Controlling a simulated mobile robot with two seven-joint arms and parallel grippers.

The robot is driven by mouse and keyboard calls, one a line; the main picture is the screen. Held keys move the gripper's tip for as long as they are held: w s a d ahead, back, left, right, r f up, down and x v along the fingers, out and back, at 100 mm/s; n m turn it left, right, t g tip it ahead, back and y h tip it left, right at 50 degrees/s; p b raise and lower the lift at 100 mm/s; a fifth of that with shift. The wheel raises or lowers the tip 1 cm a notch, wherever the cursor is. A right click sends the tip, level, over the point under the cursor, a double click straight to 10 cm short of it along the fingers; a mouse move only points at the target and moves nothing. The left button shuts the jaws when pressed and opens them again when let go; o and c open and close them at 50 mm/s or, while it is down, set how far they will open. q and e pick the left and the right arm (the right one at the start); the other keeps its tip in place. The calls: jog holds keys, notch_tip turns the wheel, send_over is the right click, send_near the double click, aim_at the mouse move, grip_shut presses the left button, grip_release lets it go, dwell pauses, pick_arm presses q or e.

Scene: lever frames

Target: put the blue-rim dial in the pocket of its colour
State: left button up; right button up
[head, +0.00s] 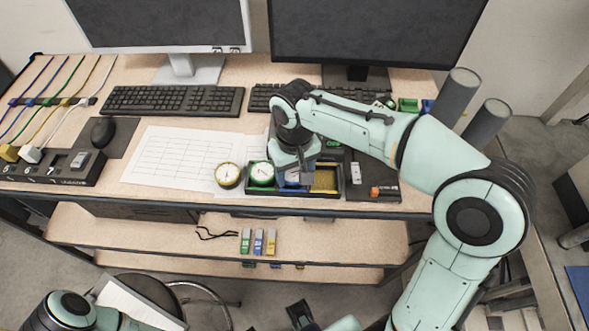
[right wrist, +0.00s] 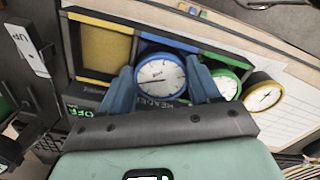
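The blue-rim dial (right wrist: 160,77) lies between the two blue fingers of my right gripper (right wrist: 162,86) in the right wrist view, with a finger against each side. It is at the blue middle pocket (right wrist: 172,42) of the dark tray; whether it rests on the pocket floor is hard to tell. In the head view the dial (head: 291,178) is partly hidden under my right gripper (head: 293,172). The green-rim dial (head: 261,173) sits in the tray's left pocket. The yellow pocket (head: 325,180) on the right is empty. A dark part, probably my left gripper (head: 300,314), shows at the bottom edge.
The yellow-rim dial (head: 228,175) lies on a paper sheet (head: 175,160) left of the tray. A dark box with a switch (head: 356,174) stands right of the tray. Keyboards (head: 172,100) and monitors are behind. A lower shelf (head: 340,240) runs below the table's front edge.

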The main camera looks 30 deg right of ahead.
aim_at(295, 175)
pick_arm(q)
jog(key=r+p, duration=0.1)
jog(key=w+r+p, duration=0.1)
jog(key=r, duration=0.1)
jog(key=shift+w+p, duration=0.15)
jog(key=shift+p, duration=0.2)
pick_arm(e)
notch_tip(295, 175, up, 12)
jog(key=shift+r, duration=0.15)
